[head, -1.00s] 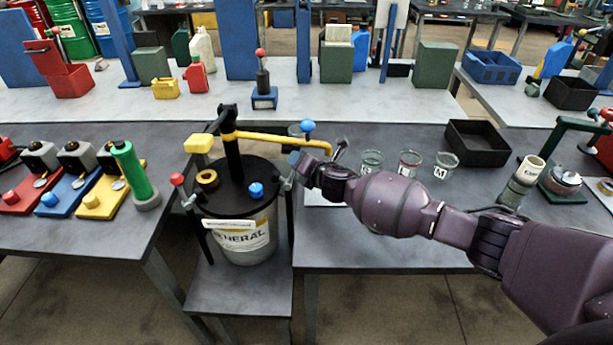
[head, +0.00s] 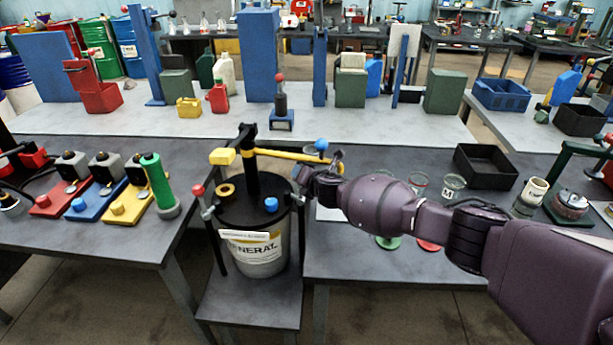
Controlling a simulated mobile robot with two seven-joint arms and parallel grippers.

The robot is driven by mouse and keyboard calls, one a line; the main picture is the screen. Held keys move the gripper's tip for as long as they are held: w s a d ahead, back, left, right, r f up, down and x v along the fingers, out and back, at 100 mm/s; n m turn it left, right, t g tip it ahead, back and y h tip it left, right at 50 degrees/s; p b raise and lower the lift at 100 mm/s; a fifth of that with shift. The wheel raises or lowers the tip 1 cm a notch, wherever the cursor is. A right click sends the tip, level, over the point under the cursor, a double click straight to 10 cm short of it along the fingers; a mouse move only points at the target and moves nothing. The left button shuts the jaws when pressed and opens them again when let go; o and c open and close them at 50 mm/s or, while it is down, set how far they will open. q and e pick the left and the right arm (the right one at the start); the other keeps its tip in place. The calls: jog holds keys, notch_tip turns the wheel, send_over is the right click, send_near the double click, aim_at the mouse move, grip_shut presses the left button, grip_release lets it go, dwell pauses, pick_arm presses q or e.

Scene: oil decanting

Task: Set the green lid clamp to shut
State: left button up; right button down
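A drum (head: 262,252) with a black lid (head: 240,208) stands on a low grey stand. A clamp with a red knob (head: 197,190) sits at the lid's left rim. A metal clamp (head: 299,199) shows at its right rim, just below my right gripper. I see no green on either clamp, and the gripper may cover part of the right one. A blue knob (head: 271,204) is on the lid. My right gripper (head: 318,180) is at the lid's right side; its fingers are too small and dark to read. My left gripper is out of view.
A yellow bar (head: 285,154) on a black post crosses above the lid, with a blue ball (head: 321,144) near its right end. Glass beakers (head: 452,188) and a black tray (head: 486,166) stand right. A green cylinder (head: 157,182) stands on the left bench.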

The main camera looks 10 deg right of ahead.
jog(key=shift+s+a+r+y, duration=0.1)
jog(key=shift+a+y, duration=0.05)
jog(key=shift+a, duration=0.3)
jog(key=shift+a+r+y, duration=0.1)
jog(key=shift+a+y, duration=0.05)
jog(key=shift+a, duration=0.25)
jog(key=c, duration=0.9)
grip_release()
jog(key=shift+o, duration=1.1)
jog(key=shift+a+f, duration=0.15)
jog(key=shift+f, duration=0.25)
jog(key=p+v, duration=0.2)
jog(key=v, duration=0.8)
jog(key=shift+d+r, duration=0.35)
jog(key=shift+d, duration=0.15)
